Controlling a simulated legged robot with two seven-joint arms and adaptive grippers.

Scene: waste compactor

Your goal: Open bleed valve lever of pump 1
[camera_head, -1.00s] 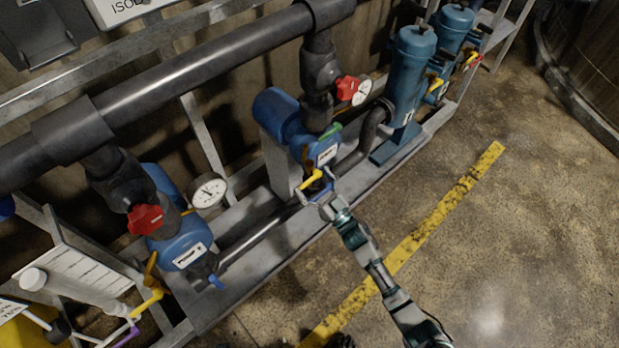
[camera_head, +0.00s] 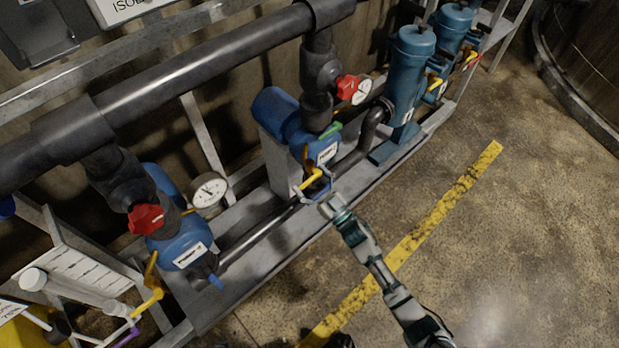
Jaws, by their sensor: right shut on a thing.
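Two blue pumps stand on a grey frame; their labels are too small to read surely, so I cannot tell which is pump 1. The farther pump (camera_head: 275,108) carries a yellow lever (camera_head: 312,179) at its lower front. My right gripper (camera_head: 318,192) is at this lever, its fingers shut around its lower end, with the contact partly hidden. The nearer pump (camera_head: 187,238) at the left has another yellow lever (camera_head: 148,303) below it. My left gripper is not in view.
Red valve handles (camera_head: 146,219) and a pressure gauge (camera_head: 209,190) sit near the pumps. A thick black pipe (camera_head: 220,65) runs above. Blue cylinders (camera_head: 410,70) stand at the back right. The floor right of the yellow stripe (camera_head: 440,215) is open.

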